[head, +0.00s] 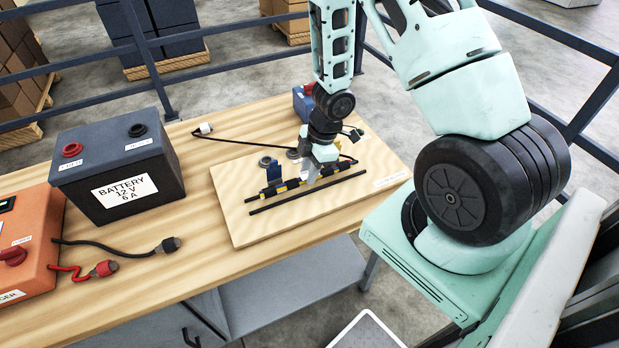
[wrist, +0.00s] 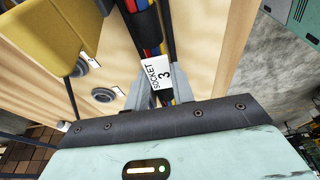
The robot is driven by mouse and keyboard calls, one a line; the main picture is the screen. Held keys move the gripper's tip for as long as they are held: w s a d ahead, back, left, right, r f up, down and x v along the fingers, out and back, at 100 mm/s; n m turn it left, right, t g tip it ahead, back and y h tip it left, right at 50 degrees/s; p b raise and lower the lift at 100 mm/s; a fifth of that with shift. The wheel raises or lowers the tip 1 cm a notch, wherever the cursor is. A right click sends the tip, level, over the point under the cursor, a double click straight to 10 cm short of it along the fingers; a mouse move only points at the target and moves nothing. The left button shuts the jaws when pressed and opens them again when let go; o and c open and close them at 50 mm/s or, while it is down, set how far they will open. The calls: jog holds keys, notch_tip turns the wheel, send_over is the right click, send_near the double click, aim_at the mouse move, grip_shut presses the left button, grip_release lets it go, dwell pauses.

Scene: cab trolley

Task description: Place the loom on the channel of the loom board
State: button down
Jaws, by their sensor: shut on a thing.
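The loom (head: 275,187) is a dark sleeved bundle with yellow bands. In the wrist view the loom (wrist: 145,30) shows red, blue and yellow wires and a white "SOCKET 3" tag. My gripper (head: 314,178) is shut on it, with the fingers (wrist: 160,92) on either side near the tag. The loom board (head: 250,228) is a pale wooden panel on the bench. Two black rails (head: 305,195) mark its channel. The loom lies along the rails, at or just above them; I cannot tell whether it is seated. My gripper hides part of it.
A black cable runs to a white connector (head: 205,128). A battery (head: 118,172) and orange charger (head: 28,240) stand left. The bench front (head: 180,275) is mostly clear.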

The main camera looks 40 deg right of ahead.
jog(key=shift+f, duration=0.85)
jog(key=shift+f, duration=0.2)
jog(key=c, duration=1.2)
grip_release()
jog(key=shift+r, duration=0.15)
